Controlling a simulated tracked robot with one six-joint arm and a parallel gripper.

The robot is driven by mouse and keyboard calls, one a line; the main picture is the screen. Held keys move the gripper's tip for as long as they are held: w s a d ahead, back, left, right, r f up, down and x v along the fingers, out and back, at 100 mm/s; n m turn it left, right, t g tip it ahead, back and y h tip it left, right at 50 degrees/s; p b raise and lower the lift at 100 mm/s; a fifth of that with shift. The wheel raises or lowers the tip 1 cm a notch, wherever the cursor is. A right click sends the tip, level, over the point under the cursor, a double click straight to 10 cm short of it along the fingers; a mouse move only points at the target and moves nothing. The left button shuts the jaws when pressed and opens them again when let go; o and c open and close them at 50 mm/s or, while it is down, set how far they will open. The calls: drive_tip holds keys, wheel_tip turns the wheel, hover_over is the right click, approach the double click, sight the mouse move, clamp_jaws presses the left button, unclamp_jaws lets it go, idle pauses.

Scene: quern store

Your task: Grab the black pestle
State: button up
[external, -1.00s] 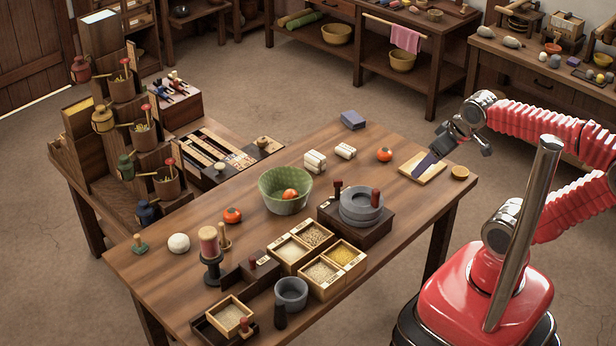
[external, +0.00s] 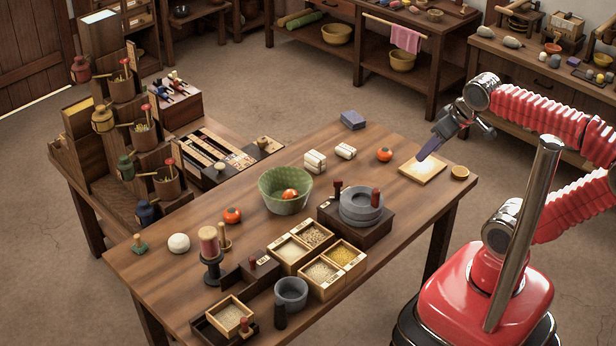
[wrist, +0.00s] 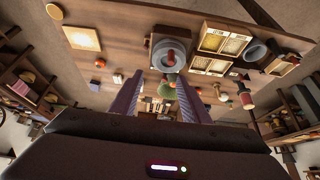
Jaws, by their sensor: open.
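The black pestle (external: 280,315) stands upright near the front edge of the table, just in front of a small grey mortar (external: 291,292). My gripper (external: 428,152) is above the light square board at the table's right end, far from the pestle, with nothing in it. In the wrist view, my two dark fingers (wrist: 156,88) are spread apart with empty space between them. The mortar (wrist: 256,48) shows at the upper right of the wrist view; I cannot clearly make out the pestle there.
The table (external: 165,268) also holds a grey quern (external: 361,208) on a dark base, grain boxes (external: 322,272), a green bowl (external: 270,200), a candle-like stand (external: 211,260) and a tray (external: 206,325) left of the pestle. Bare wood lies between the quern and the square board (external: 433,174).

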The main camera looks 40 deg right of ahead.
drive_tip(key=w+a+n+t+y, duration=0.2)
drive_tip(key=w+a, duration=0.6)
drive_tip(key=n+t+y, duration=0.5)
drive_tip(key=n+y, duration=0.2)
drive_tip(key=y, duration=0.4)
hover_over(280, 314)
drive_tip(key=s+d, duration=0.2)
drive_tip(key=d, duration=0.1)
drive_tip(key=f, duration=3)
drive_tip(key=shift+w+d, duration=0.2)
drive_tip(key=shift+d, duration=0.1)
drive_tip(key=shift+r, duration=0.1)
drive_tip(key=shift+w+a, duration=0.45)
